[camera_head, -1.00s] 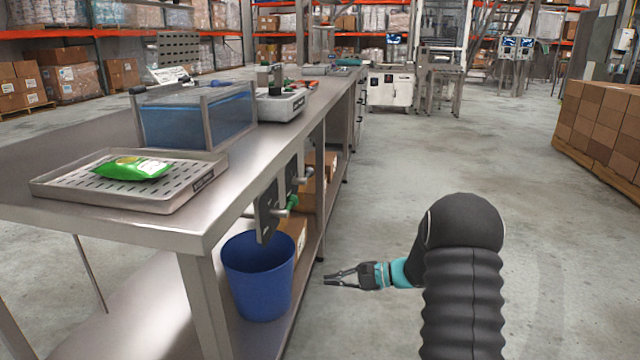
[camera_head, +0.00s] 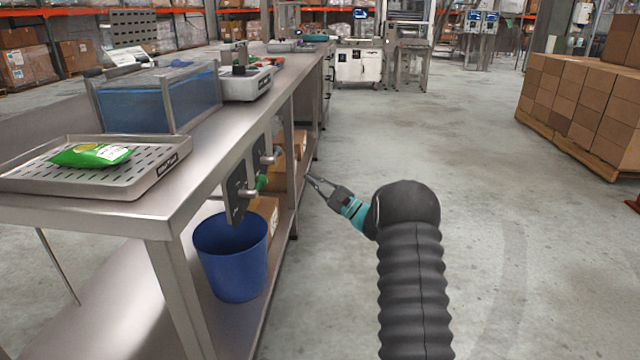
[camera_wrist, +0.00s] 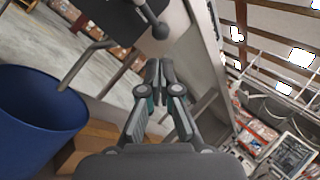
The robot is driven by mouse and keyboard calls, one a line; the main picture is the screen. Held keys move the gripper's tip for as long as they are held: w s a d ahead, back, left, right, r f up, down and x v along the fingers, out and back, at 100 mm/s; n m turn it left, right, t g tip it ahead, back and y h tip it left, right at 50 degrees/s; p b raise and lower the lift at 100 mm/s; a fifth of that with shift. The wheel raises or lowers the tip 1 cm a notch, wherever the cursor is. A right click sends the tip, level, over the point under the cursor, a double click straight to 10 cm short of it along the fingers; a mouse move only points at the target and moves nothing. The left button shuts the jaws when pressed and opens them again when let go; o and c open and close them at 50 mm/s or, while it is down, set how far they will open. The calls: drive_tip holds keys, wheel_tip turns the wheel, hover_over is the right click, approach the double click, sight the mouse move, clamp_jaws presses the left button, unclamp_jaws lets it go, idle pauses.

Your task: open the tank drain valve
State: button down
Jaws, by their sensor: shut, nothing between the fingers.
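The tank (camera_head: 160,98), clear-walled with blue liquid, stands on the steel bench (camera_head: 225,135). Below the bench edge hangs a dark panel (camera_head: 236,194) with grey levers and a green part (camera_head: 262,182); which one is the drain valve I cannot tell. A blue bucket (camera_head: 232,262) stands beneath the panel, and also shows at left in the wrist view (camera_wrist: 38,118). My gripper (camera_head: 308,180) is shut and empty, in front of the bench, right of the panel. In the wrist view, a lever with a round knob (camera_wrist: 160,30) lies just beyond my fingertips (camera_wrist: 159,66), apart from them.
A perforated tray (camera_head: 150,180) with a green packet (camera_head: 90,155) lies on the bench's near end. A scale (camera_head: 245,85) sits behind the tank. Cardboard boxes (camera_head: 265,212) stand on the lower shelf. The floor right of the bench is clear up to stacked cartons (camera_head: 580,105).

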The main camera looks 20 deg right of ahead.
drive_tip(key=p+x, duration=0.1)
drive_tip(key=x, duration=0.8)
drive_tip(key=shift+a+f+n+y+b, duration=0.1)
drive_tip(key=shift+n+y+b, duration=0.25)
drive_tip(key=shift+b, duration=0.2)
drive_tip(key=shift+n+g+b, duration=0.35)
drive_tip(key=shift+g, duration=0.05)
